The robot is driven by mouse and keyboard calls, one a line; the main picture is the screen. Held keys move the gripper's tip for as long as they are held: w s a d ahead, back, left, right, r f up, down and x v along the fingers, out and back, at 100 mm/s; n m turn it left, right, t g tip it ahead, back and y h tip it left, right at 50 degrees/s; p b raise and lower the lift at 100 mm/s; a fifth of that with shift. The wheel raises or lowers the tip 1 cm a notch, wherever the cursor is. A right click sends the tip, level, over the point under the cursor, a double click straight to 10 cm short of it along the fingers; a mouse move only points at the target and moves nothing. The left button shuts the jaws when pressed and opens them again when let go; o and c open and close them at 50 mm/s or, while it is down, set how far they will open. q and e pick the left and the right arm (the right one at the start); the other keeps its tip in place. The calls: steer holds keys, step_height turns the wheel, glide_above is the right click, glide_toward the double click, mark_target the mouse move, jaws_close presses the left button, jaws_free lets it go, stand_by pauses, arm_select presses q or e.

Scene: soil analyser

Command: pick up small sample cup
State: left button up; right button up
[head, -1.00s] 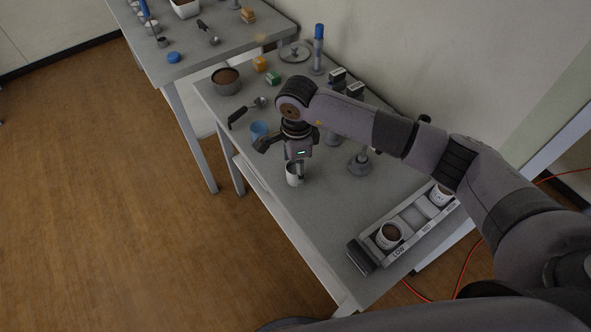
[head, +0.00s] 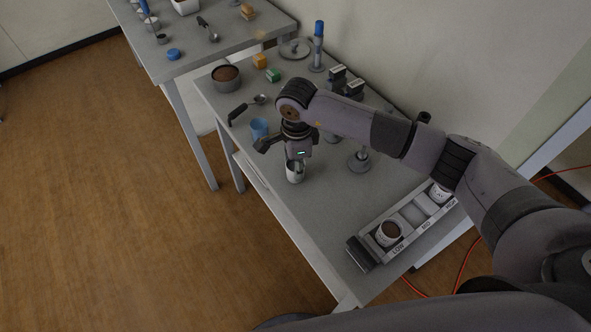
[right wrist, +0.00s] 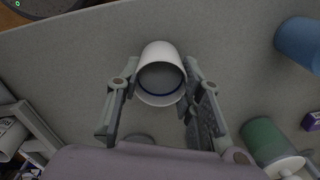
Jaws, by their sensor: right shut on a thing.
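The small sample cup (head: 294,174) is white and stands near the left edge of the grey table (head: 318,225) in the head view. In the right wrist view the cup (right wrist: 159,55) shows its open mouth and an empty-looking inside with a dark blue ring. My right gripper (head: 297,162) reaches down to the cup and is shut on it. In the right wrist view its fingers (right wrist: 160,88) lie on both sides of the cup. I cannot tell whether the cup touches the table. My left gripper is out of view.
A blue cup (head: 260,127) stands just beyond. A labelled rack (head: 412,214) at the right holds soil-filled cups in its LOW and far slots; its middle slot looks empty. A scoop (head: 240,113), a soil bowl (head: 226,78) and a grey stand (head: 358,160) are nearby.

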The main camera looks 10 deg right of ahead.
steer(key=shift+c, duration=1.2)
steer(key=shift+r, duration=0.15)
